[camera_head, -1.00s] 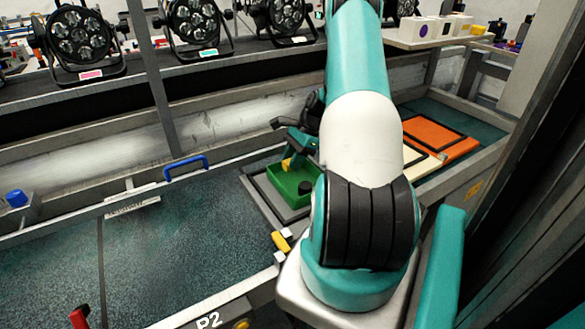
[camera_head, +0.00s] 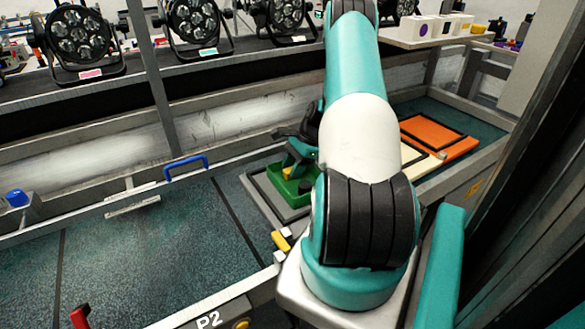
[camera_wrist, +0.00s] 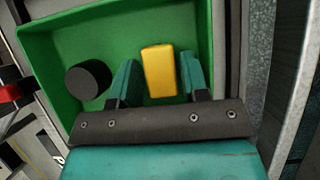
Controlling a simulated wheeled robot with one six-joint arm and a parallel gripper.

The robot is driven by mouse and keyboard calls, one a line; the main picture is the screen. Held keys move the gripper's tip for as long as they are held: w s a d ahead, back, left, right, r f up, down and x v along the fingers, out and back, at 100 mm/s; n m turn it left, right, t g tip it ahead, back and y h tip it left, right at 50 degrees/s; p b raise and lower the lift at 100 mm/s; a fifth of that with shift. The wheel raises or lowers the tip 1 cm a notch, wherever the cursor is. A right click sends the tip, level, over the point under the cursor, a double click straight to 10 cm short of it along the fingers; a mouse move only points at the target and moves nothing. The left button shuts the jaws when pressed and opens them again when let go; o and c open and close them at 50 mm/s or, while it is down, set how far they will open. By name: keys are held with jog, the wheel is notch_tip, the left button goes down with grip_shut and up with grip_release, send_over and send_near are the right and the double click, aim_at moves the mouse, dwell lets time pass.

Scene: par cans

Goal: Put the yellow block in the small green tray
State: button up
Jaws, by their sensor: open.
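The small green tray (camera_head: 278,183) is partly hidden by my arm in the head view. In the wrist view the green tray (camera_wrist: 120,24) fills the upper left. The yellow block (camera_wrist: 159,71) appears inside it, between my fingers, with narrow gaps at the sides. A bit of the yellow block (camera_head: 288,173) shows in the head view. My gripper (camera_wrist: 158,72) is open over the tray, one finger on each side of the block. I cannot tell whether the block rests fully on the tray floor.
A black cylinder (camera_wrist: 87,79) stands in the tray, left of my fingers in the wrist view. An orange tray (camera_head: 438,137) lies to the right of my arm. A blue handle (camera_head: 186,167) stands on the rail at the left. Par cans (camera_head: 195,22) line the back.

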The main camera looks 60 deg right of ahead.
jog(key=v, duration=1.2)
jog(key=w+a+r+n+g, duration=0.1)
jog(key=w+a+r+n, duration=0.3)
jog(key=a, duration=0.5)
jog(key=w+a+r+n, duration=0.3)
jog(key=a+r+n, duration=0.15)
jog(key=a, duration=0.45)
jog(key=w+a+r+n+g, duration=0.1)
jog(key=w+a+r+n, duration=0.35)
jog(key=a, duration=0.55)
jog(key=s+a+r+n+h, duration=0.1)
jog(key=s+a+r+n, duration=0.1)
jog(key=s+a+n, duration=0.45)
jog(key=s+a+r+n, duration=0.1)
jog(key=a+r+n, duration=0.15)
jog(key=a, duration=0.75)
jog(key=s+a+n+g, duration=0.1)
jog(key=s+a+n, duration=0.7)
jog(key=s, duration=0.4)
jog(key=shift+s+a+n+b, duration=0.25)
jog(key=shift+a+n+b, duration=0.2)
jog(key=shift+n, duration=0.15)
jog(key=shift+f, duration=0.1)
